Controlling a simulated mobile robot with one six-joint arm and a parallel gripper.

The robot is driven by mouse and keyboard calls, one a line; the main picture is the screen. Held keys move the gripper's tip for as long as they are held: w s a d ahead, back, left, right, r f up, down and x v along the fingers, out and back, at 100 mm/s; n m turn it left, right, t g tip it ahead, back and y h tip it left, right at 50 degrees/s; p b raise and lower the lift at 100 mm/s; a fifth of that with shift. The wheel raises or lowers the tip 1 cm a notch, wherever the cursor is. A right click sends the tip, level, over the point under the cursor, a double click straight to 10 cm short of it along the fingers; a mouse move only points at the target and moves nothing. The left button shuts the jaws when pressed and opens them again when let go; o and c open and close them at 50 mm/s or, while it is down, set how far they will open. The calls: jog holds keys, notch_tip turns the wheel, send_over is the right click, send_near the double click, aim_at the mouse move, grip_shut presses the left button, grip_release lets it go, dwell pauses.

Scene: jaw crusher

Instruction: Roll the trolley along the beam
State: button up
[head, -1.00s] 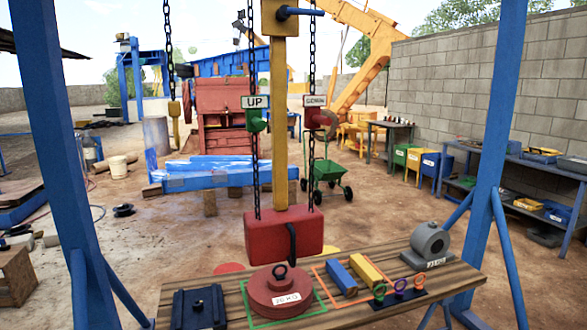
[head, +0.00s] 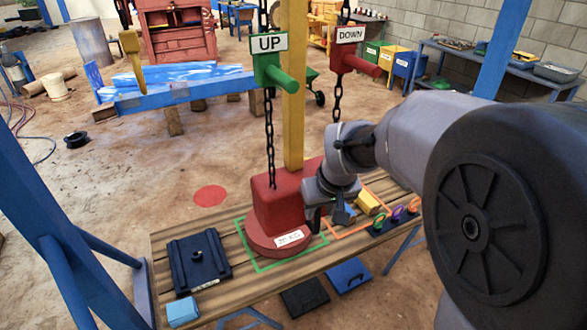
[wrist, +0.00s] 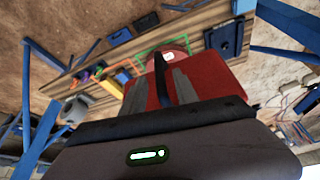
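The trolley and the overhead beam are out of view. The yellow bar (head: 293,90) hangs down to a red block (head: 280,200) above the bench. The black handle (wrist: 162,78) on the block's face shows in the wrist view. My gripper (head: 329,216) is at the right side of the block. In the wrist view its two grey fingers (wrist: 165,85) stand apart, one on each side of the handle. Contact cannot be made out. A round red 20 KG weight (head: 262,240) sits in the green square, just under or behind the block.
A green UP handle (head: 274,72) and a red DOWN handle (head: 355,62) hang on chains above the bench. The wooden bench (head: 225,290) holds a dark plate (head: 199,262), coloured blocks and rings. Blue posts (head: 50,230) stand at the sides.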

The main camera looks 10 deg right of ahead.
aim_at(316, 219)
jog(key=b+x, duration=0.1)
jog(key=x, duration=0.5)
jog(key=shift+b, duration=0.3)
grip_shut()
dwell(1.0)
